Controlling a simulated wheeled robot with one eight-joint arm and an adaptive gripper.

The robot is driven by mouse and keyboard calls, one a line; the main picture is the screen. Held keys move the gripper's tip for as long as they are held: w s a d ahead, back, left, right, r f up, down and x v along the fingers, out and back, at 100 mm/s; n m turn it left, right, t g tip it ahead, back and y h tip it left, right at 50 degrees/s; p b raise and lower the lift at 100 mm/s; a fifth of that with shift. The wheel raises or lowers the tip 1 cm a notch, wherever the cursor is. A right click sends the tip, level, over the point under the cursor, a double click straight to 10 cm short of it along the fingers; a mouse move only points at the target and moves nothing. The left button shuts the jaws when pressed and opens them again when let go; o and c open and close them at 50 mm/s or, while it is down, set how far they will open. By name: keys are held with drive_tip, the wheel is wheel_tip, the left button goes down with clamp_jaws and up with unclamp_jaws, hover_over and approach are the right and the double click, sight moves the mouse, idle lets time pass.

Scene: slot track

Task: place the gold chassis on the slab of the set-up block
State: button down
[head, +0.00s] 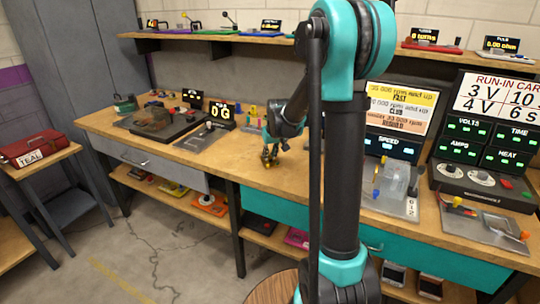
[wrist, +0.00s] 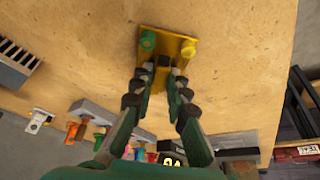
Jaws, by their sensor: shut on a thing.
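My gripper (wrist: 164,70) is shut on the gold chassis (wrist: 175,44) in the wrist view. The chassis is a gold plate with a green round part at one end and a yellow one at the other. In the head view my gripper (head: 269,156) hangs over the wooden bench, with the small chassis hard to make out at its tips. I cannot tell from these frames whether the chassis touches the bench. I cannot pick out the set-up block and its slab for certain.
A grey plate (head: 203,138) stands by a display reading 0 G, left of my gripper. A dark unit (head: 160,126) lies farther left on the bench. A clear-topped fixture (head: 396,185) and control panel (head: 485,148) stand right. Bare bench (head: 295,172) lies near my gripper.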

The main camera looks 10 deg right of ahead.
drive_tip(key=shift+f, duration=0.15)
drive_tip(key=c, duration=1.5)
unclamp_jaws()
